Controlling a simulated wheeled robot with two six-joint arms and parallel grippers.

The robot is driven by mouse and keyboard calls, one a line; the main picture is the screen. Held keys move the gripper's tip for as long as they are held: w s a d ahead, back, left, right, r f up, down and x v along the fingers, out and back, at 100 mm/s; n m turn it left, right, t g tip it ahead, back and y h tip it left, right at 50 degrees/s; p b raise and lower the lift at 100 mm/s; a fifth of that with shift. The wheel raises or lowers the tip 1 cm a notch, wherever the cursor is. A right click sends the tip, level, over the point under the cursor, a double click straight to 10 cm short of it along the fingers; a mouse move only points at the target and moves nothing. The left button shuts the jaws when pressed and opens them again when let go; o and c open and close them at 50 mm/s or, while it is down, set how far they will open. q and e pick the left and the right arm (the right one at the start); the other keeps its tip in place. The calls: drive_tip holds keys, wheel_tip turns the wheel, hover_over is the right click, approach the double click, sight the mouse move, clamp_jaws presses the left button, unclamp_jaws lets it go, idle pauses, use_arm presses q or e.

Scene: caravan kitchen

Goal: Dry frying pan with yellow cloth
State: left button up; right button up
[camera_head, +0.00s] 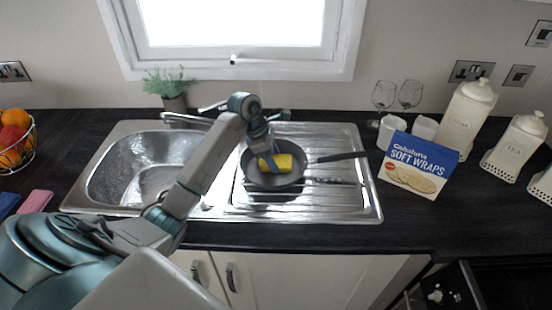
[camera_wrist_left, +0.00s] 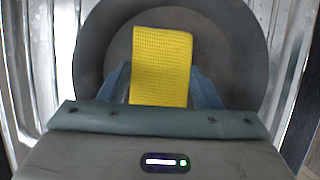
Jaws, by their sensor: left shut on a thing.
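The dark frying pan (camera_head: 262,181) sits on the ribbed drainer of the steel sink unit, its handle (camera_head: 341,157) pointing right. The yellow cloth (camera_head: 284,162) is inside the pan, held by my left gripper (camera_head: 266,163), which reaches down into the pan. In the left wrist view, the yellow cloth (camera_wrist_left: 161,66) stands between the two blue fingers of my left gripper (camera_wrist_left: 160,88), with the round pan (camera_wrist_left: 225,40) behind it. I cannot tell whether the cloth touches the pan floor. My right gripper is not in view.
The sink basin (camera_head: 115,182) lies left of the drainer (camera_head: 330,200). A soft wraps box (camera_head: 418,165), white cups (camera_head: 390,130), glasses (camera_head: 410,94) and white canisters (camera_head: 466,115) stand to the right. A plant (camera_head: 172,88) is behind the tap; a fruit basket (camera_head: 15,140) is far left.

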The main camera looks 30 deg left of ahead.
sight(272, 174)
use_arm(q)
drive_tip(key=shift+s+a, duration=0.3)
drive_tip(key=shift+a, duration=0.05)
drive_tip(key=shift+s, duration=0.15)
drive_tip(key=shift+s+f, duration=0.1)
drive_tip(key=shift+s, duration=0.6)
drive_tip(key=shift+s+d+b, duration=0.45)
drive_tip(key=shift+s+d, duration=0.05)
drive_tip(key=shift+d, duration=0.3)
drive_tip(key=shift+d, duration=0.15)
drive_tip(key=shift+d+b, duration=0.15)
drive_tip(key=shift+b, duration=0.15)
drive_tip(key=shift+d+r, duration=0.4)
drive_tip(key=shift+d, duration=0.05)
